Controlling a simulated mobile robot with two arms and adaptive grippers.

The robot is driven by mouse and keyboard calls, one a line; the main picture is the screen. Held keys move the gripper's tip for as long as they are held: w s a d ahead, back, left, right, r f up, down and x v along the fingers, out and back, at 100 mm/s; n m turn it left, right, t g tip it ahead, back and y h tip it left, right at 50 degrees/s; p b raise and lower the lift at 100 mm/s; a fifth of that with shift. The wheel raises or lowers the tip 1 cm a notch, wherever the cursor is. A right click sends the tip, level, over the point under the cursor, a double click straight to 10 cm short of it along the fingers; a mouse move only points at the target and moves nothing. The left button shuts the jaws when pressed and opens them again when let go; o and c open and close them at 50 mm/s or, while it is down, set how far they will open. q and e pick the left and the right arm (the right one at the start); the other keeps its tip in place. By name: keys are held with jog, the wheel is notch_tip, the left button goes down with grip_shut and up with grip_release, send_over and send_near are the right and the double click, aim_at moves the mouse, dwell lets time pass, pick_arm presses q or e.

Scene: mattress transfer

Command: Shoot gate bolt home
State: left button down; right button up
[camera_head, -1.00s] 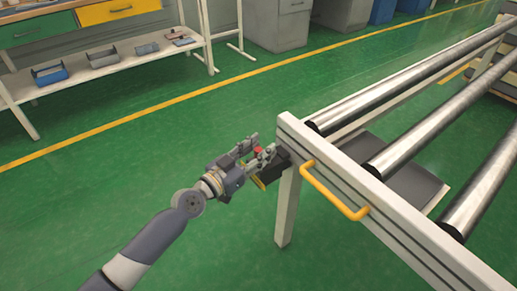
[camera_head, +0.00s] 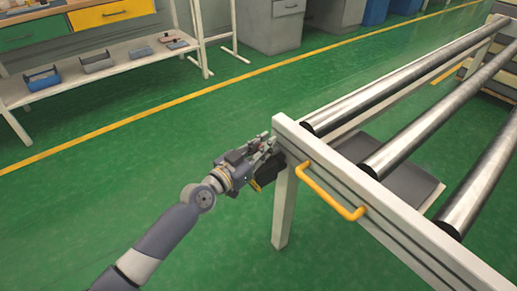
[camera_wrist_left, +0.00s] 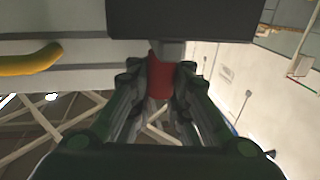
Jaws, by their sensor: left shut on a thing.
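The bolt's red knob (camera_wrist_left: 162,80) sits between the fingers of my left gripper (camera_wrist_left: 160,95) in the left wrist view. The gripper is shut on it. In the head view my left gripper (camera_head: 268,147) is at the near left corner of the pale frame (camera_head: 330,168), where the fingers mostly hide the knob. A dark block (camera_wrist_left: 180,18) is just beyond the knob in the wrist view. The bolt's rod and its seat cannot be made out. My right gripper is not in view.
A yellow handle (camera_head: 331,190) stands out from the frame, right of my gripper. Metal rollers (camera_head: 410,148) lie across the frame. A shelf (camera_head: 105,70) with several small trays is at the back left. The green floor (camera_head: 110,185) left of the frame is clear.

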pick_arm(q)
jog(key=shift+s+d, duration=0.1)
jog(key=c, duration=1.5)
grip_release()
jog(key=shift+o, duration=0.2)
jog(key=shift+s+a, duration=0.2)
jog(key=shift+a, duration=0.1)
jog(key=v, duration=1.1)
jog(key=shift+s, duration=0.15)
